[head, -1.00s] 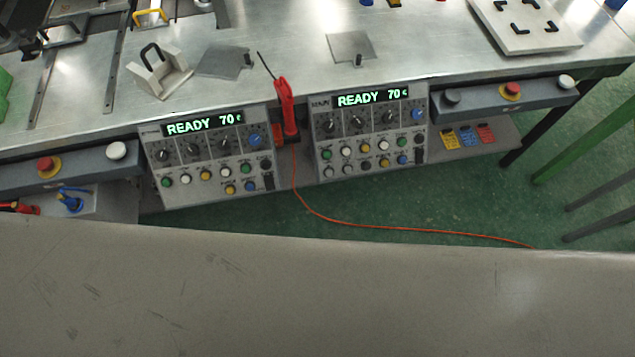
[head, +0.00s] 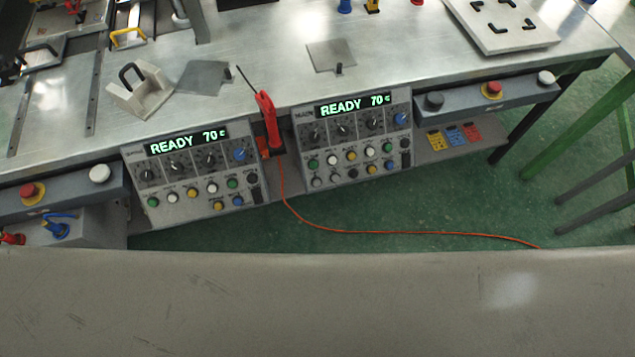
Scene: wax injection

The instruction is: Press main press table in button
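Two control panels hang on the front of the metal table. The left panel (head: 190,168) and the right panel (head: 353,138) each have a lit display reading "READY 70 c", dark knobs, one large blue knob and rows of small coloured buttons. The lettering under the buttons is too small to read, so I cannot tell which one is the table-in button. Neither of my grippers shows in the head view.
Grey button boxes with red emergency stops flank the panels, one at left (head: 32,191) and one at right (head: 492,90). A red tool (head: 267,122) hangs between the panels, its orange cable trailing over the green floor. A broad grey surface (head: 310,300) fills the foreground.

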